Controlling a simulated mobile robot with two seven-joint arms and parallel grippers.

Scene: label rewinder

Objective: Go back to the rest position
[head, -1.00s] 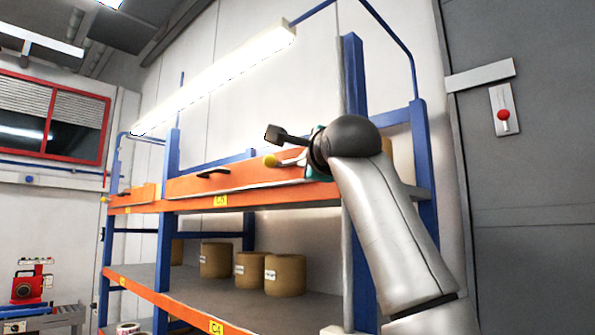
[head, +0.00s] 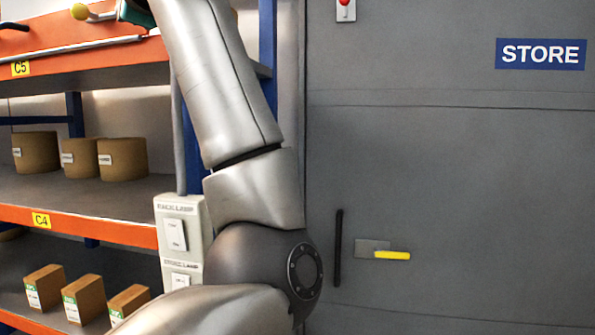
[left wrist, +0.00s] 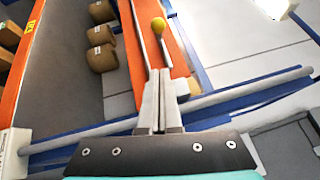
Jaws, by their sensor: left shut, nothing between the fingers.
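My left gripper (left wrist: 158,78) shows in the left wrist view, its two fingers together with nothing between them. It is in front of the rack's orange upper beam (left wrist: 160,48), near a lever with a yellow ball (left wrist: 158,25); I cannot tell whether it touches. In the head view my left arm rises from the bottom edge to the top, past the rack's right end. The yellow ball (head: 79,11) shows at the top left. My right gripper is in neither view.
The blue and orange rack has brown rolls (head: 122,159) on its middle shelf and small boxes (head: 85,298) lower down. A rack lamp switch box (head: 180,240) stands close beside my arm. At right is a grey door (head: 450,170) with a yellow handle (head: 392,255) and a STORE sign (head: 541,54).

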